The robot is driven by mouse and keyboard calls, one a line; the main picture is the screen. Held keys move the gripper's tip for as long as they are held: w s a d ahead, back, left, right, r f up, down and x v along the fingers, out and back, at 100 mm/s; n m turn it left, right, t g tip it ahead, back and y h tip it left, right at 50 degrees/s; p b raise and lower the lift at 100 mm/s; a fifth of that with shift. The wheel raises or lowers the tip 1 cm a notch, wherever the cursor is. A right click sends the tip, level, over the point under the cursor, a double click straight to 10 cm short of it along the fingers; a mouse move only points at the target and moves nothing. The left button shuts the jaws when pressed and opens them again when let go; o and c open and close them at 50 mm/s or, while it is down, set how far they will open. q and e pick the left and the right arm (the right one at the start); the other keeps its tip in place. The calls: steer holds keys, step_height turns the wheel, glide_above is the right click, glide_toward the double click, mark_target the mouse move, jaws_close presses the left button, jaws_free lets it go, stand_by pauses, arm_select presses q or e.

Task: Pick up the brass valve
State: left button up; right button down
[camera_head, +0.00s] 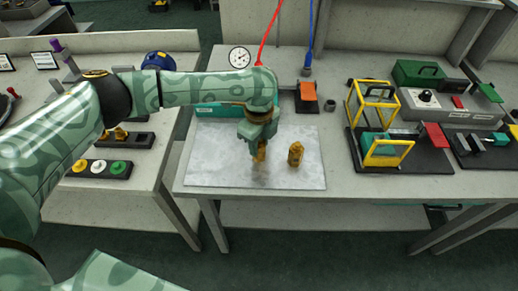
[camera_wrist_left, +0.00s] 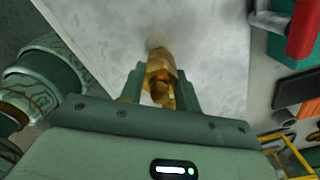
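My left gripper (camera_head: 261,147) points down over the pale grey mat (camera_head: 215,170). The brass valve (camera_head: 259,160) is between its fingertips, just above or on the mat, with a dark shadow below it. In the left wrist view the valve (camera_wrist_left: 161,66) sits between the two green fingers (camera_wrist_left: 161,84), which come up against its wide body on both sides. A gap shows beside its narrower part. Whether its end touches the mat I cannot tell. My right gripper is not in view.
Another brass piece (camera_head: 295,154) stands upright on the mat, close right of the left gripper. A teal box (camera_head: 212,109) lies behind the arm. A yellow frame fixture (camera_head: 388,152) stands to the right, and an orange block (camera_head: 307,91) at the back. The mat's front is clear.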

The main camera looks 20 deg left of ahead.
arm_select(q)
steer(key=shift+r, duration=0.1)
